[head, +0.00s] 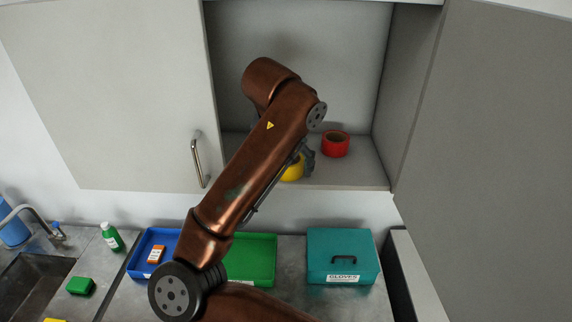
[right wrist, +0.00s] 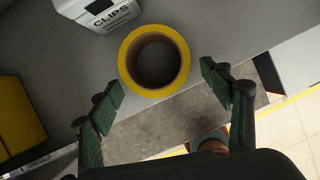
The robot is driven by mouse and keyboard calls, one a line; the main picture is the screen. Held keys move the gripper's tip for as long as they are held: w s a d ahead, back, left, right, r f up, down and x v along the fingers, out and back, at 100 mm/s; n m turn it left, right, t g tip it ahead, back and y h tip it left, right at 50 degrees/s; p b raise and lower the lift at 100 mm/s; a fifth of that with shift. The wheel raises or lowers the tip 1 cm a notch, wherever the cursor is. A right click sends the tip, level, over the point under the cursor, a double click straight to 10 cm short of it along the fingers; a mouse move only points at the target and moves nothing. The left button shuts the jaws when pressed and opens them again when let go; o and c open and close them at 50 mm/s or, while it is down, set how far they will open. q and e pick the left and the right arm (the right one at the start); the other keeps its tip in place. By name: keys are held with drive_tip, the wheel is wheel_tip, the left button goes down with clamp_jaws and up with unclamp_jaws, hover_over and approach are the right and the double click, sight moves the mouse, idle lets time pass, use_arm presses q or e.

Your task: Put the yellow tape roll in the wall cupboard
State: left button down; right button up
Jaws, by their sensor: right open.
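The yellow tape roll (head: 292,172) sits on the floor of the open wall cupboard (head: 345,180), close to its front edge, and is partly hidden by my right arm. In the right wrist view the yellow tape roll (right wrist: 128,72) lies flat, showing its open core. My right gripper (right wrist: 165,90) is open, its fingers spread on either side of the roll's near part, with visible gaps. In the head view my right gripper (head: 304,160) is mostly hidden behind its arm. My left gripper is in neither view.
The right wrist view shows a white CLIPS box (right wrist: 98,10) and a yellow object (right wrist: 18,115). The right cupboard door (head: 500,150) is open. Blue and green trays and a teal GLOVES box (head: 343,245) are below.

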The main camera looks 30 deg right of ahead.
drive_tip(key=shift+r, duration=0.3)
drive_tip(key=v, duration=1.1)
drive_tip(key=shift+a+r, duration=0.15)
drive_tip(key=shift+r, duration=0.2)
